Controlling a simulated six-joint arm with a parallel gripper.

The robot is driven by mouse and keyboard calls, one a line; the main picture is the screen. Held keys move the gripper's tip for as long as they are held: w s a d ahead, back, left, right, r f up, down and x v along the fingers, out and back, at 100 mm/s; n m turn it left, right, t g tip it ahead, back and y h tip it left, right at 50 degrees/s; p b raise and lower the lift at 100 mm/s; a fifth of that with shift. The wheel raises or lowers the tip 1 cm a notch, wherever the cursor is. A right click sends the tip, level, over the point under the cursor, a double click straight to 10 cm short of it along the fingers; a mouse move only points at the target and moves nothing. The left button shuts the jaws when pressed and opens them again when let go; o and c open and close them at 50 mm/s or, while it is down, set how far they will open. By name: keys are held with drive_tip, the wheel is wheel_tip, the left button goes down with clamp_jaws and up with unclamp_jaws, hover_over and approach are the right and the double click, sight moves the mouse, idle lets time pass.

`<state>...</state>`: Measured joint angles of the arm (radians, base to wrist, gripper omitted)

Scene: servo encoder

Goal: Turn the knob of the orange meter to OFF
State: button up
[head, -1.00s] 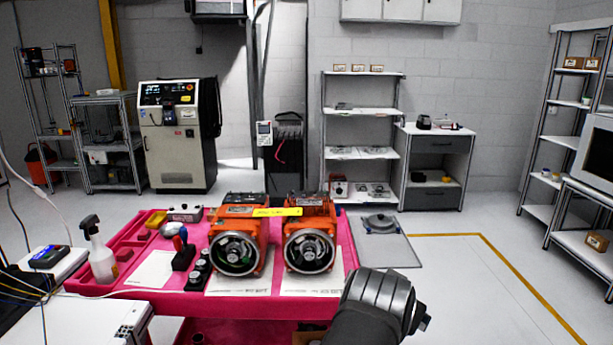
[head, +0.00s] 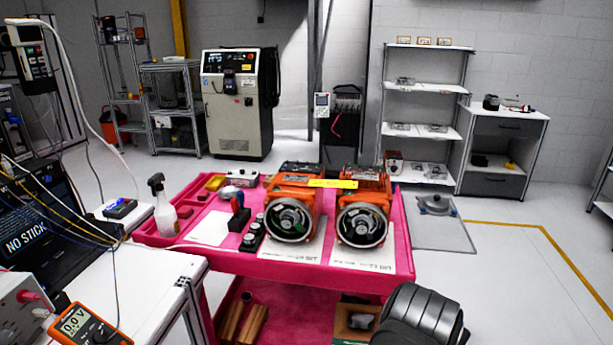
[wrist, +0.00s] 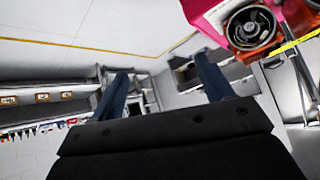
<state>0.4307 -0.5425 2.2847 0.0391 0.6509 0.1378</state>
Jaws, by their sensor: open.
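The orange meter (head: 88,326) lies at the bottom left of the head view, at the front of the white bench. Its lit display reads about 0.0 V, and its dark knob (head: 101,332) is partly in view near the bottom edge. The knob's setting is too small to read. My gripper (wrist: 165,85) shows in the wrist view with its two blue-grey fingers wide apart and nothing between them. In the head view only my dark arm shows at the bottom right, far from the meter.
A pink cart (head: 290,262) with two orange servo motors (head: 290,215), a spray bottle (head: 163,210) and small parts stands in the middle. The white bench (head: 165,275) at left carries a laptop (head: 40,225), cables and a grey box (head: 20,305). Open floor lies to the right.

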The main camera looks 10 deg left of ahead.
drive_tip(key=c, duration=0.4)
drive_tip(key=w+d+r+m+h, duration=0.1)
drive_tip(key=w+d+r+m, duration=0.1)
drive_tip(key=w+d+r, duration=0.45)
drive_tip(key=w+a+f+g+y, duration=0.1)
drive_tip(key=w+a+f+y, duration=0.2)
drive_tip(key=w+a+f, duration=0.35)
drive_tip(key=m+g+y, duration=0.4)
drive_tip(key=g+y, duration=0.8)
drive_tip(key=y, duration=0.7)
approach(104, 336)
drive_tip(key=x, duration=0.8)
drive_tip(key=shift+a, duration=0.1)
